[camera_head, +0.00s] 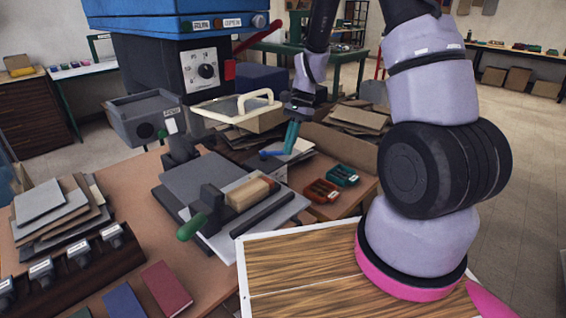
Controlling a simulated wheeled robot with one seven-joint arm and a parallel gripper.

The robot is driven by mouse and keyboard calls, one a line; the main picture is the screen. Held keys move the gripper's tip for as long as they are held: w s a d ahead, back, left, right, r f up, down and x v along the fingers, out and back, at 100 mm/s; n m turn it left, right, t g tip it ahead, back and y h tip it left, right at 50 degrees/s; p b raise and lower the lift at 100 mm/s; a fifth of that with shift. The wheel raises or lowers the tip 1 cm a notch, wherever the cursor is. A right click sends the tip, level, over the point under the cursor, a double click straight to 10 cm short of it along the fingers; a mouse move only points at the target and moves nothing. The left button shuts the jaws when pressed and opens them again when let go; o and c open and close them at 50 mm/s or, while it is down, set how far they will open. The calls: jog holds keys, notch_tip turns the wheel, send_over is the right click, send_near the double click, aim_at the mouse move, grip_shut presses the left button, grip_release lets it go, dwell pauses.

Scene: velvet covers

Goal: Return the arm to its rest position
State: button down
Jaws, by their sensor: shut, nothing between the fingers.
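My arm rises from its mount at the lower right, leaves the picture at the top and comes back down near the middle. My gripper (299,109) is at its end, dark and small, above the far part of the workbench (338,203). It is shut with nothing seen in it.
A blue-topped machine (190,65) with a dial stands behind the bench. A board press (232,200), grey board stacks (55,215), red and teal small trays (321,191) and a red book (166,288) crowd the bench. Open floor (535,190) lies at right.

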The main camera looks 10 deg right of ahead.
notch_tip(320, 180, up, 12)
jog(key=d+r+n+t, duration=0.1)
jog(key=d+n+t, duration=0.1)
jog(key=s+d+r+n+t, duration=0.2)
jog(key=s+r+t, duration=0.1)
jog(key=s+r, duration=0.5)
jog(key=s+d+r+n+t+h, duration=0.1)
jog(key=s+d+r+n+t, duration=0.2)
jog(key=s+r, duration=0.6)
jog(key=shift+r+t+h, duration=0.3)
jog(key=shift+r+t, duration=0.5)
jog(key=shift+r, duration=0.15)
dwell(1.3)
